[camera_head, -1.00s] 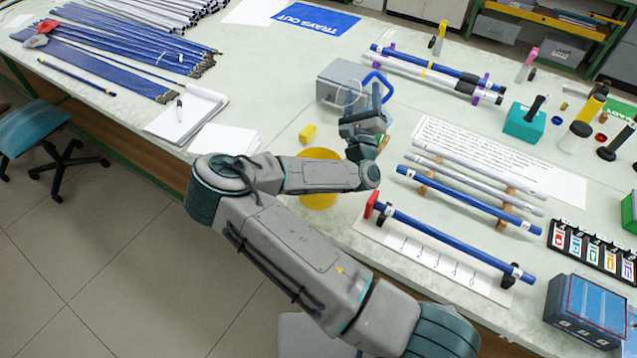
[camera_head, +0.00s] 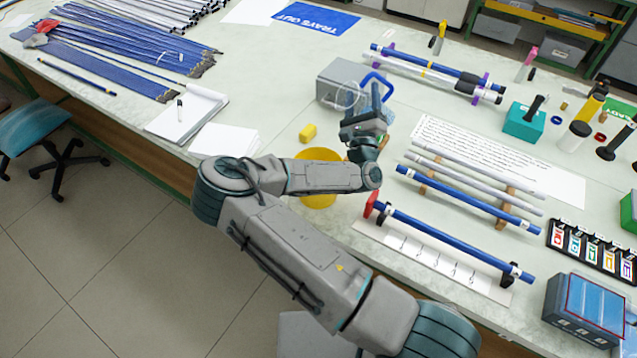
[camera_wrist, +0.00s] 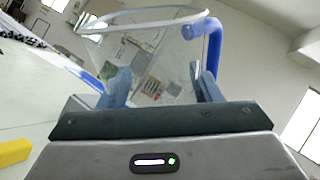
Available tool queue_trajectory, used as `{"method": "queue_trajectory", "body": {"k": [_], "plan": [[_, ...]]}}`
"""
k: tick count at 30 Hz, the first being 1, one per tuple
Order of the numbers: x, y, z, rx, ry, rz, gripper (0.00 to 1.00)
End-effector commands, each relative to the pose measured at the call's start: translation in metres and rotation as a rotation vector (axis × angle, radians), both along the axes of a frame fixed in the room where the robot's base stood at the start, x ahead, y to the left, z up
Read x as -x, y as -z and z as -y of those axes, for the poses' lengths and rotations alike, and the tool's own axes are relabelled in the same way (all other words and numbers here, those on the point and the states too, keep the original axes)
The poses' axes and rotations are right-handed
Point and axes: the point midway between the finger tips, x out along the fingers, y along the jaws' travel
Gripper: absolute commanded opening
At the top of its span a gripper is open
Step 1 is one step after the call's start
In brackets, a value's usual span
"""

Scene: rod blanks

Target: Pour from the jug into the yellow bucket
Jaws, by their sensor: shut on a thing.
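The clear jug (camera_wrist: 150,60) with a blue handle (camera_wrist: 213,45) fills the upper part of the wrist view, between the two fingers of my gripper (camera_wrist: 163,90). My gripper is shut on the jug. In the head view the jug (camera_head: 349,96) shows faintly, its blue handle (camera_head: 377,80) above my gripper (camera_head: 372,115). It looks held above the table. The yellow bucket (camera_head: 318,198) stands on the table below and left of my gripper, partly hidden behind my forearm. I cannot make out what is in the jug or the bucket.
A grey box (camera_head: 335,74) stands behind the jug. A small yellow block (camera_head: 308,133) lies by the bucket. Blue and white rods on a rack (camera_head: 465,200) lie to the right. White paper (camera_head: 222,139) and bundled blue rods (camera_head: 120,50) lie left.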

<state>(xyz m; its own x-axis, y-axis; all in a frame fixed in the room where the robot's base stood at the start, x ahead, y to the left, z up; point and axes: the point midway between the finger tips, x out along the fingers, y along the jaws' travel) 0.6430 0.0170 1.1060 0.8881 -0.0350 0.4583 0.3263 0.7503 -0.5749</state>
Motion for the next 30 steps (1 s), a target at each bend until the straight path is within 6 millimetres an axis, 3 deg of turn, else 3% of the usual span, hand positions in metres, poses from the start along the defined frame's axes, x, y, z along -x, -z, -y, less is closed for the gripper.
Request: {"method": "queue_trajectory", "body": {"k": [30], "plan": [[-0.0001, 0.0031, 0.0003, 0.087, 0.000, 0.044, 0.30]]}}
